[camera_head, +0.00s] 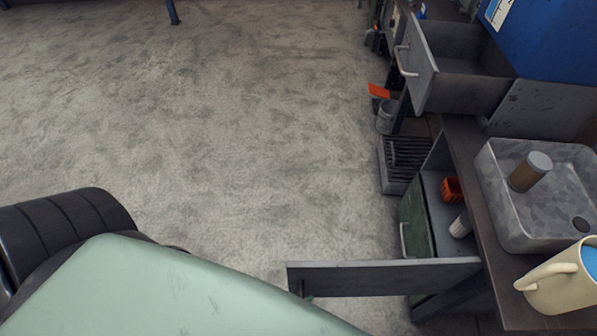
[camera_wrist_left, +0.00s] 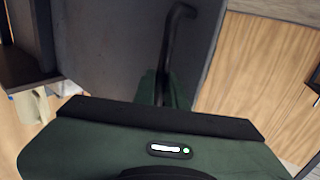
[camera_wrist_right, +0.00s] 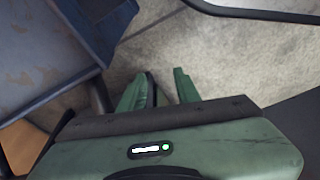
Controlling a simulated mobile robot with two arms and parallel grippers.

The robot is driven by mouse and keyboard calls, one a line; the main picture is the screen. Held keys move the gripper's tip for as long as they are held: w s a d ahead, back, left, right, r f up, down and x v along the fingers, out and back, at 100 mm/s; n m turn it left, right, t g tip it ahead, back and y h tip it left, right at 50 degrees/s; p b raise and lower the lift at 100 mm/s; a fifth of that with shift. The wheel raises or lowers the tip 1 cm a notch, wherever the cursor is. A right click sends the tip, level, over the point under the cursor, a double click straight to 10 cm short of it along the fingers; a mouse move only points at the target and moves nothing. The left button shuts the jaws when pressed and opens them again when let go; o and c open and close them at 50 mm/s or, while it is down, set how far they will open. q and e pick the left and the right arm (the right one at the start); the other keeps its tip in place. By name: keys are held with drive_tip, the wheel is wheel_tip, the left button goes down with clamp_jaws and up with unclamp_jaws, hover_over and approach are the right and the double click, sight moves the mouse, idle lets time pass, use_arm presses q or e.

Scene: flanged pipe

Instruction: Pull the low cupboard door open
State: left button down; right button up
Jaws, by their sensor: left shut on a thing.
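The low cupboard door (camera_head: 385,277) is a dark grey panel standing swung out from the cupboard, its top edge toward me in the head view. In the left wrist view the door (camera_wrist_left: 110,50) fills the upper middle, with a dark bar handle (camera_wrist_left: 172,50) bent at its end. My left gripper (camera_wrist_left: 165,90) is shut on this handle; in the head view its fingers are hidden. My right gripper (camera_wrist_right: 160,88) shows in the right wrist view, its green fingers apart and empty over the floor.
Above the cupboard, the worktop (camera_head: 475,175) carries a grey stone basin (camera_head: 510,215) and a cream jug (camera_head: 565,285). An orange basket (camera_head: 451,189) sits inside the cupboard. A drawer (camera_head: 440,75) stands open farther back. The concrete floor (camera_head: 230,130) on the left is clear.

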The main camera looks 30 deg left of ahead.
use_arm(q)
drive_tip(key=shift+s+d, duration=0.2)
drive_tip(key=shift+d, duration=0.1)
drive_tip(key=c, duration=1.5)
unclamp_jaws()
drive_tip(key=shift+o, duration=0.2)
drive_tip(key=s, duration=0.7)
drive_tip(key=shift+s+a, duration=0.2)
drive_tip(key=shift+s, duration=0.2)
use_arm(e)
drive_tip(key=shift+r, duration=0.65)
